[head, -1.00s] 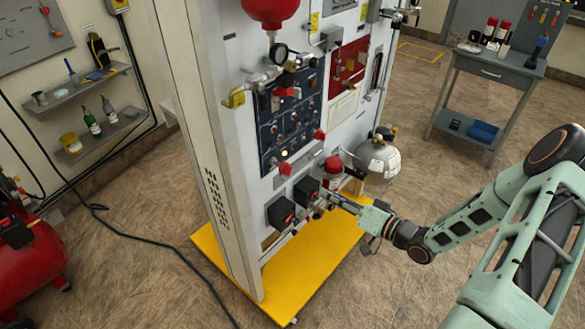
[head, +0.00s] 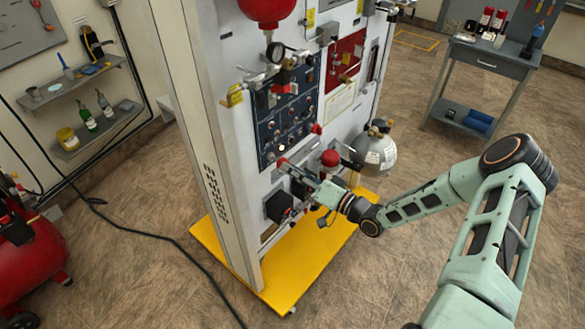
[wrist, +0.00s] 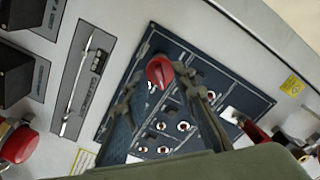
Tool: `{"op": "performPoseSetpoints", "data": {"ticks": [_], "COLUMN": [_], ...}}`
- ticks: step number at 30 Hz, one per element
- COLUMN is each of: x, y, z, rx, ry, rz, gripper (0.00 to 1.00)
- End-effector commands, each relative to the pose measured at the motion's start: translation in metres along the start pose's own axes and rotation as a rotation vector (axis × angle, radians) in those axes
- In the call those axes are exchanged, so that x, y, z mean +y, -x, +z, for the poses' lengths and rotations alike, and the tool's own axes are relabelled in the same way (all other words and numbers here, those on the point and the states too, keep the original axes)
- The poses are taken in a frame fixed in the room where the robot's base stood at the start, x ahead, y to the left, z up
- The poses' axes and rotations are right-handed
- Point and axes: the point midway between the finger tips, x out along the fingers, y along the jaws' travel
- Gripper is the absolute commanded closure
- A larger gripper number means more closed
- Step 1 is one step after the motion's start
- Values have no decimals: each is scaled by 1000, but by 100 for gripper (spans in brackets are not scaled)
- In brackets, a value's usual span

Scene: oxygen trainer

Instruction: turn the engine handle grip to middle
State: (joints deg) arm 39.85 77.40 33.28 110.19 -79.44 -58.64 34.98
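A red handle grip (head: 282,161), which I take as the engine handle grip, sticks out at the lower left of the dark blue switch panel (head: 268,133). It also shows in the wrist view (wrist: 159,71), at the panel's edge. My gripper (head: 293,169) reaches it from the lower right. In the wrist view my gripper's fingers (wrist: 163,84) are apart, with the red grip between or just beyond their tips. I cannot tell whether they touch it. The fingers and palm hide part of the panel. No label on the grip is readable.
Black boxes (head: 279,207) and a red knob (head: 330,158) are close below and right of my gripper. A grey sphere (head: 376,155) hangs to the right. Another red handle (head: 317,128) is at the panel's right edge. The yellow base (head: 300,275) juts out below.

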Motion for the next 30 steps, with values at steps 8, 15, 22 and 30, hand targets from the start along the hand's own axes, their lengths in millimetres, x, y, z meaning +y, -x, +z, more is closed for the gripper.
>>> {"op": "performPoseSetpoints", "data": {"ticks": [8, 15, 22, 30], "x": [0, 0, 0, 2], "y": [-3, -2, -2, -2], "z": [0, 0, 0, 2], "rx": [0, 0, 0, -1], "ry": [0, 0, 1, 55], "rz": [0, 0, 0, 0], "gripper": [76, 99, 100, 100]}}
